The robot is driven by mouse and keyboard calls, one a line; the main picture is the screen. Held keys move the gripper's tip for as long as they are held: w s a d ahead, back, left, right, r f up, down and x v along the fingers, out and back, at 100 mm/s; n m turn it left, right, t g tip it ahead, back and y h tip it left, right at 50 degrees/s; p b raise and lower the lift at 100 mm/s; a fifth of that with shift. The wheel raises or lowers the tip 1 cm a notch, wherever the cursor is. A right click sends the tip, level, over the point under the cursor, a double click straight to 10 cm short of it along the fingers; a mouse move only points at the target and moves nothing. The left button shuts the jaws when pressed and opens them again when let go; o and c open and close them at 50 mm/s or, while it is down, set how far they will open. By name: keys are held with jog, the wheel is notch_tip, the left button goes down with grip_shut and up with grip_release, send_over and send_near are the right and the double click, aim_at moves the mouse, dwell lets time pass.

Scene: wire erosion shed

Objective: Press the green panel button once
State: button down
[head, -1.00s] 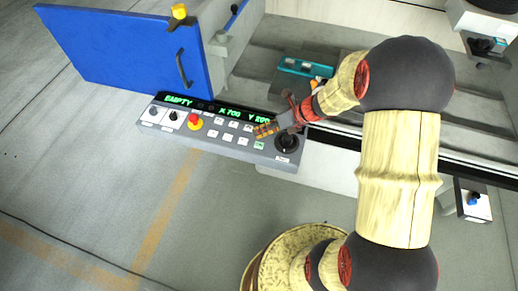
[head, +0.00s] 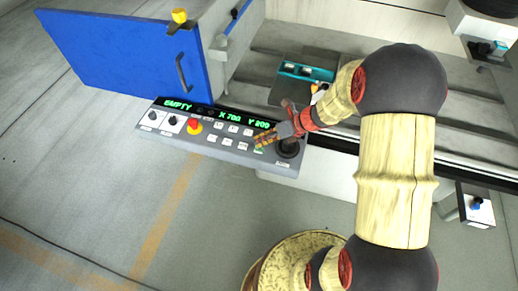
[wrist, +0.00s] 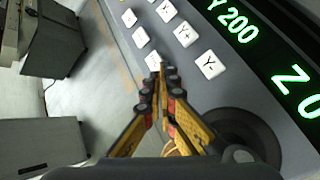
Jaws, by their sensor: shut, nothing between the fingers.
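The green panel button (head: 258,150) sits in the lower row of the sloped control panel, near its right end, and only a sliver of it shows past my fingers. My gripper (head: 260,140) is shut and empty, its fingertips over or right beside the green button. Whether they touch it I cannot tell. In the wrist view my closed gripper (wrist: 162,70) points at the lower button row; the green button cannot be made out there and seems hidden behind the fingers.
The grey panel (head: 220,158) also bears several white buttons, a red emergency stop (head: 194,126) and a black knob (head: 289,147) close to my gripper. Its display (head: 212,111) reads EMPTY. A blue door (head: 130,65) stands open at the left. A teal-edged block (head: 306,72) lies behind.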

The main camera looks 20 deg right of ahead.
jog(key=shift+f, duration=0.1)
dwell(0.7)
jog(key=shift+f, duration=0.3)
jog(key=shift+f, duration=0.4)
dwell(0.7)
dwell(0.3)
jog(key=shift+r+p, duration=0.85)
jog(key=shift+p, duration=0.05)
notch_tip(320, 180, up, 5)
jog(key=p, duration=0.5)
dwell(0.6)
